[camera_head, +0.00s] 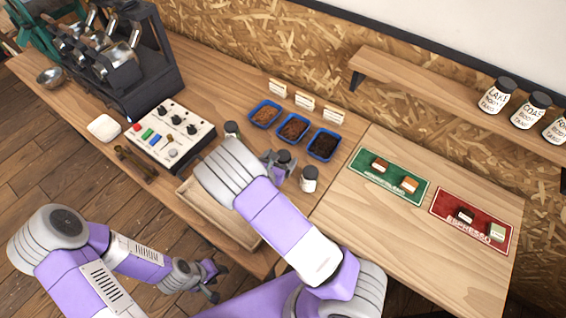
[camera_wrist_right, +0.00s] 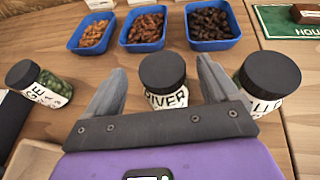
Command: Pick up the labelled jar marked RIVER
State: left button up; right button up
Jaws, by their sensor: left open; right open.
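The jar marked RIVER (camera_wrist_right: 166,97) stands upright on the counter in the right wrist view, with a black lid and white label. In the head view its dark lid (camera_head: 284,157) shows at the right gripper, its body mostly hidden. My right gripper (camera_head: 279,164) is open, its fingers on either side of the jar in the wrist view (camera_wrist_right: 160,70); I cannot tell if they touch it. My left gripper (camera_head: 210,279) is open and empty, low beside the counter's front edge.
A jar of green beans (camera_wrist_right: 40,83) stands left of RIVER and another labelled jar (camera_wrist_right: 267,83) close at right. Blue bean trays (camera_head: 293,128) lie behind. A wooden tray (camera_head: 190,197) and control panel (camera_head: 170,132) are left. Shelf jars (camera_head: 496,97) stand upper right.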

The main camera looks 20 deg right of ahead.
jog(key=x, duration=0.4)
jog(key=shift+d+f, duration=0.15)
jog(key=shift+f, duration=0.25)
jog(key=shift+s, duration=0.15)
jog(key=c, duration=1.3)
